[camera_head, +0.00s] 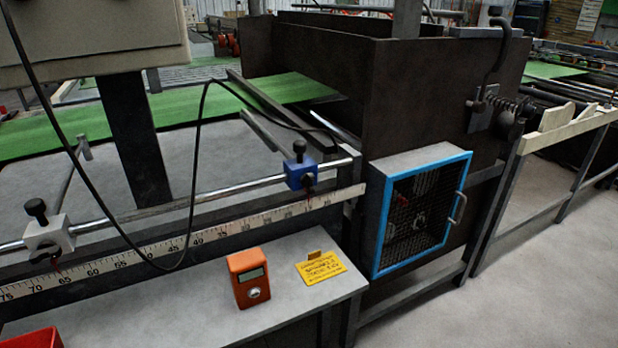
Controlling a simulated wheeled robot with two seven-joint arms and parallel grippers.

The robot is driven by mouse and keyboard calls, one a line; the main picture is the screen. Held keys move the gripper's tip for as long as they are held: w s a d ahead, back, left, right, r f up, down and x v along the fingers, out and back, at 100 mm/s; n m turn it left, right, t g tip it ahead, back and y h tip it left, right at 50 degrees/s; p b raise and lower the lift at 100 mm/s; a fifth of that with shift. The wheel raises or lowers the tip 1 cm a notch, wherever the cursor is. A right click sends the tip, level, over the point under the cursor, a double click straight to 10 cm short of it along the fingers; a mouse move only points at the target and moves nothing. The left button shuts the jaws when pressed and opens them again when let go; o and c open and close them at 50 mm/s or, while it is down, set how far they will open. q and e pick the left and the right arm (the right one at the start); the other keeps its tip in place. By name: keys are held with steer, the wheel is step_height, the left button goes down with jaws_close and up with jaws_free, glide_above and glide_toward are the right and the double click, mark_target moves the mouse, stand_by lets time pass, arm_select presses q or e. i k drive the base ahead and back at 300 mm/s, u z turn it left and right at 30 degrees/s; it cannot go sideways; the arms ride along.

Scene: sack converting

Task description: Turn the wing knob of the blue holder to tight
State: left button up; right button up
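The blue holder (301,175) sits on the chrome rail (240,189) near the rail's right end. Its black wing knob (299,147) stands upright on top; I cannot tell from the picture whether it is tight or loose. A reddish pointer hangs below the holder in front of the ruler scale (220,229). A similar white holder (47,236) with a black knob (37,208) is on the same rail at the far left. Neither of my grippers shows in this view.
A grey shelf (200,308) in front holds an orange device (249,277), a yellow note (321,267) and part of a red bin (33,338). A black cable (192,190) loops in front of the rail. A blue-framed mesh guard (418,211) stands at right.

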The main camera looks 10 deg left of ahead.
mark_target(306, 180)
steer(key=z, duration=1.6)
steer(key=k, duration=0.4)
steer(key=u, duration=2.2)
